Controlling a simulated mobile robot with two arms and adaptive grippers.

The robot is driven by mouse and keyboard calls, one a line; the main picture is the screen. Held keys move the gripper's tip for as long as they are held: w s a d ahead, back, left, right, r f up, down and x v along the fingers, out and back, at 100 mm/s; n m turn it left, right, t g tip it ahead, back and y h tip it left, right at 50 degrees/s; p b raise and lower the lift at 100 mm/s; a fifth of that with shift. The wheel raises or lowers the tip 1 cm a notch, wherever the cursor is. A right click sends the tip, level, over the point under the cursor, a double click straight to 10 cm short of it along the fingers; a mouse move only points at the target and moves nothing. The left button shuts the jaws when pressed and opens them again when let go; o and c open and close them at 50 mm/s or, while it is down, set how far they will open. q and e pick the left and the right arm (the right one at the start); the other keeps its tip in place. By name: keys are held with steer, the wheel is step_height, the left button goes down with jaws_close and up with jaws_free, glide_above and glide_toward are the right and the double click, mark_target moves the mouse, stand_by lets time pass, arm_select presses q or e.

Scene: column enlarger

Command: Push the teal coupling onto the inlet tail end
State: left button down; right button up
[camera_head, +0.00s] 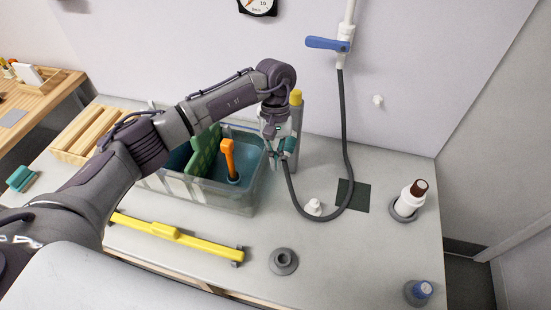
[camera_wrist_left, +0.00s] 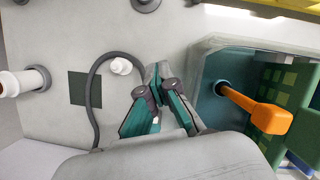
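A dark hose (camera_head: 345,130) hangs from the wall valve, loops over the worktop and rises to my left gripper (camera_head: 280,140). In the left wrist view the hose (camera_wrist_left: 93,92) runs to the fingertips of my left gripper (camera_wrist_left: 157,75). These fingertips are close together around the hose end, above the worktop. Teal shows at the fingers, but I cannot separate the teal coupling from the teal finger parts. A white stub (camera_head: 313,207) stands on the worktop, also in the left wrist view (camera_wrist_left: 121,66); I cannot tell whether it is the inlet tail. My right gripper is out of view.
A clear bin (camera_head: 240,203) with an orange-handled tool (camera_head: 229,155) stands left of the hose. A grey yellow-capped bottle (camera_head: 295,110) is behind my gripper. A blue-handled valve (camera_head: 327,44), yellow bar (camera_head: 175,237), grey ring (camera_head: 284,261) and brown-capped bottle (camera_head: 410,200) surround free worktop.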

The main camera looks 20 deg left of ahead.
arm_select(q)
steer(key=shift+n+g+y+b, duration=0.35)
steer(key=shift+g+b, duration=0.85)
steer(key=shift+b, duration=0.45)
steer(key=shift+d+r+n+g+y+p, duration=0.15)
steer(key=shift+n+g+p, duration=0.1)
steer(key=shift+g+p, duration=0.45)
steer(key=shift+a+r+n+g+y+p, duration=0.15)
steer(key=shift+g+p, duration=0.25)
steer(key=shift+p, duration=0.55)
steer(key=shift+f, duration=0.1)
steer(key=shift+w+d+f+b, duration=0.1)
steer(key=shift+w+b, duration=0.2)
steer(key=shift+b, duration=0.1)
steer(key=shift+w, duration=0.1)
